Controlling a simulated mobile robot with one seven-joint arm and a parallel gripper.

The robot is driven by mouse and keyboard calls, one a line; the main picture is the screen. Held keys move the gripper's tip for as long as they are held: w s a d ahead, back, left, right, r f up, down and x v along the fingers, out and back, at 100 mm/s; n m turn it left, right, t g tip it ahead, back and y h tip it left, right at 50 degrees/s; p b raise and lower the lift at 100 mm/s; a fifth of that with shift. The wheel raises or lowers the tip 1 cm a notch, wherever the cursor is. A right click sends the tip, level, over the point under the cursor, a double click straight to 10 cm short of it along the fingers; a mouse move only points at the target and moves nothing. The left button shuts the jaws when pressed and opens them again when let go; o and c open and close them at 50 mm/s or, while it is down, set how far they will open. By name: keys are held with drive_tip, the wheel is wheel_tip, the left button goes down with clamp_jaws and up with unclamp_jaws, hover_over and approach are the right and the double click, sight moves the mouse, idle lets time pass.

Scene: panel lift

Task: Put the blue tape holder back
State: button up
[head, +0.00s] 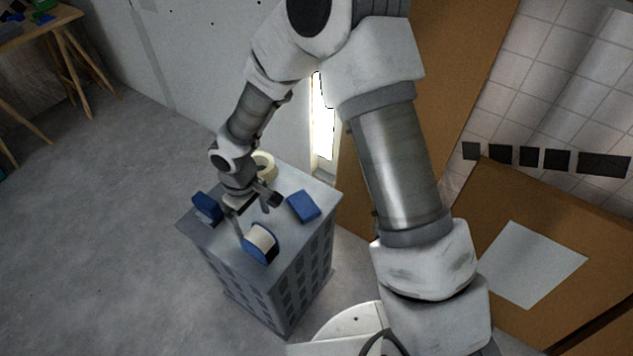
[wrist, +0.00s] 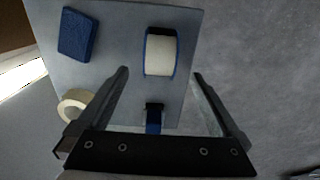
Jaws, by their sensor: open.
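A blue holder with a wide white roll (head: 260,243) lies near the front corner of the grey cabinet top (head: 286,232). In the wrist view this holder (wrist: 160,52) shows just beyond my fingertips. A smaller blue piece with a dark part (head: 207,207) is at the left edge of the top; it shows between my fingers in the wrist view (wrist: 153,120). I cannot tell for sure which of these is the task's tape holder. My gripper (head: 256,211) is open and empty above the top, and its spread fingers (wrist: 160,75) show clearly.
A flat blue block (head: 304,206) lies on the right of the top. A cream tape roll (head: 263,164) lies at the back, partly behind my wrist. A brown panel (head: 520,240) with a pale sheet is at right. A wooden table (head: 45,28) stands far left. The floor at left is clear.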

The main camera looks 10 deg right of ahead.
drive_tip(key=d+r+m+t+h, duration=0.1)
drive_tip(key=d+r+m+t, duration=0.1)
drive_tip(key=d+r, duration=0.65)
drive_tip(key=d+r+m+t, duration=0.1)
drive_tip(key=d+r+m, duration=0.35)
drive_tip(key=r, duration=0.75)
drive_tip(key=s+d+r+m+t+y, duration=0.1)
drive_tip(key=s+d+r+m+t, duration=0.1)
drive_tip(key=s+d+r, duration=0.8)
drive_tip(key=s+r+m, duration=0.1)
drive_tip(key=s, duration=0.2)
drive_tip(key=shift+s+d+t, duration=0.25)
drive_tip(key=shift+s+t, duration=0.05)
drive_tip(key=shift+s, duration=0.1)
drive_tip(key=shift+m, duration=0.25)
